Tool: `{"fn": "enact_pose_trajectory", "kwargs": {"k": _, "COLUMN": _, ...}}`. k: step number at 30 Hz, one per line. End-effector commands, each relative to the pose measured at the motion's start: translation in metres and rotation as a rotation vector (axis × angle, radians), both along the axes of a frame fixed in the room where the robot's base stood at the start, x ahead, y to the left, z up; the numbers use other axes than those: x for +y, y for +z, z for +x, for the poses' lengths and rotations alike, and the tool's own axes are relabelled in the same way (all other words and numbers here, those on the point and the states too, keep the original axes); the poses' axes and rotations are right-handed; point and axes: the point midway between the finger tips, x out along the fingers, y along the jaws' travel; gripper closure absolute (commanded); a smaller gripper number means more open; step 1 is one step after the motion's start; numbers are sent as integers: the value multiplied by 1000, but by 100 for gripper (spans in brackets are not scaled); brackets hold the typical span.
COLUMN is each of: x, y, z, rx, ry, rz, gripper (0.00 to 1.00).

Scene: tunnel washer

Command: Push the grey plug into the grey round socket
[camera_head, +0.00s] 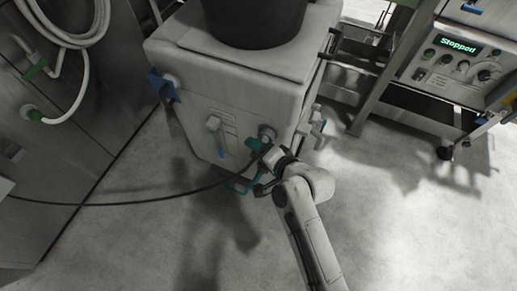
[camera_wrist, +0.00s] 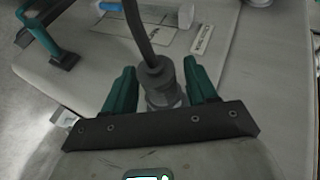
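The grey plug (camera_wrist: 157,76) shows in the wrist view between my two teal fingers, with its dark cable running up from its back. My gripper (camera_wrist: 160,86) has one finger on each side of the plug. The gaps are so narrow that I cannot tell whether the fingers press on it. In the head view my gripper (camera_head: 262,153) is at the front face of the white machine, close to the round grey socket (camera_head: 267,131). The plug's front end and the socket's mouth are largely hidden, so I cannot tell how deep the plug sits.
The white machine (camera_head: 240,75) carries a black drum (camera_head: 255,20). A black cable (camera_head: 130,201) runs across the floor from the left cabinet (camera_head: 45,185). A blue bracket (camera_head: 163,86) sticks out at the machine's left corner. A panel reading "Stopped" (camera_head: 458,46) stands right.

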Motion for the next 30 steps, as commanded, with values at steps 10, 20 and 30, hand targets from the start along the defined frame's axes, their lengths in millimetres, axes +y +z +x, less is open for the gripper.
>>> {"fn": "enact_pose_trajectory", "kwargs": {"k": 10, "x": 0, "y": 0, "z": 0, "rx": 1, "ry": 1, "rz": -1, "gripper": 31}}
{"fn": "enact_pose_trajectory", "kwargs": {"k": 20, "x": -26, "y": 19, "z": -26, "rx": 2, "ry": -2, "rz": 1, "gripper": 31}}
{"fn": "enact_pose_trajectory", "kwargs": {"k": 30, "x": -61, "y": 44, "z": -62, "rx": 1, "ry": -2, "rz": 0, "gripper": 31}}
